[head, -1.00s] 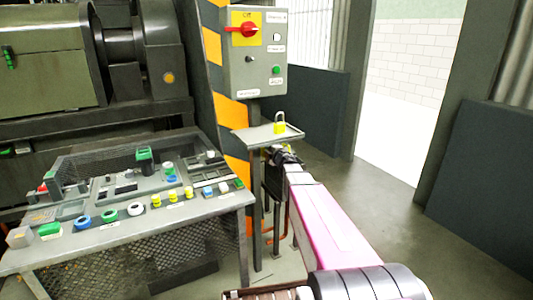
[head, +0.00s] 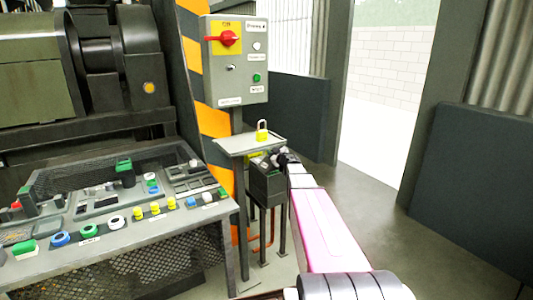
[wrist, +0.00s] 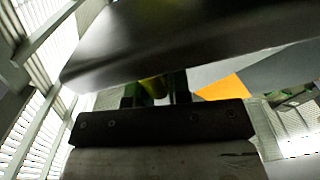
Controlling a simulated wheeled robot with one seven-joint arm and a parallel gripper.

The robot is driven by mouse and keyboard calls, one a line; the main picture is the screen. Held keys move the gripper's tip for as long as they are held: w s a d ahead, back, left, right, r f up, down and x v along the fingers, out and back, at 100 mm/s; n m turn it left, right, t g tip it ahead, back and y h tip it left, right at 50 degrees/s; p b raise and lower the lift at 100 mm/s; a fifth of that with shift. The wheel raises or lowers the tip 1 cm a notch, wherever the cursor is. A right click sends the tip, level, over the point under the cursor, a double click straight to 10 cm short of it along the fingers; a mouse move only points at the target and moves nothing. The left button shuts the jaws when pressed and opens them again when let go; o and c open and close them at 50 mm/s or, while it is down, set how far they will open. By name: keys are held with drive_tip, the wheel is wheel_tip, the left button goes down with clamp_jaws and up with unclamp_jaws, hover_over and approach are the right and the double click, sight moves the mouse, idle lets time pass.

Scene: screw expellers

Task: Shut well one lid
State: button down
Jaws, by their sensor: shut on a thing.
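A dark box (head: 266,186) stands on legs beside the control post, just below a small shelf. No lid can be told apart clearly in the head view. My gripper (head: 275,158) is over the top of this box, near the shelf's front edge. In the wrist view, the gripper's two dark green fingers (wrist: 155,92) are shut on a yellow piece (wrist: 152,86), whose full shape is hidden. A broad dark plate (wrist: 180,40) is close in front of the fingers; I cannot tell whether it is a lid or the shelf's underside.
The small shelf (head: 232,147) carries a yellow padlock (head: 262,131). A control box (head: 236,85) with a red switch is above it. A bench (head: 150,232) with many coloured parts stands left. Open floor (head: 400,240) lies to the right.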

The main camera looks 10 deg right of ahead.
drive_tip(key=d+f+m, duration=0.2)
drive_tip(key=w+d+f+m, duration=0.1)
drive_tip(key=d+f+m, duration=0.1)
drive_tip(key=m, duration=0.1)
drive_tip(key=shift+w+d+f+m, duration=0.15)
drive_tip(key=shift+d+f+m, duration=0.2)
drive_tip(key=shift+f, duration=0.2)
drive_tip(key=shift+w+d+f+m, duration=0.1)
drive_tip(key=shift+d+f+m, duration=0.2)
drive_tip(key=shift+f, duration=0.25)
drive_tip(key=c, duration=1.1)
unclamp_jaws()
drive_tip(key=shift+c, duration=0.2)
drive_tip(key=shift+w, duration=0.1)
drive_tip(key=shift+d, duration=0.1)
drive_tip(key=v, duration=1.1)
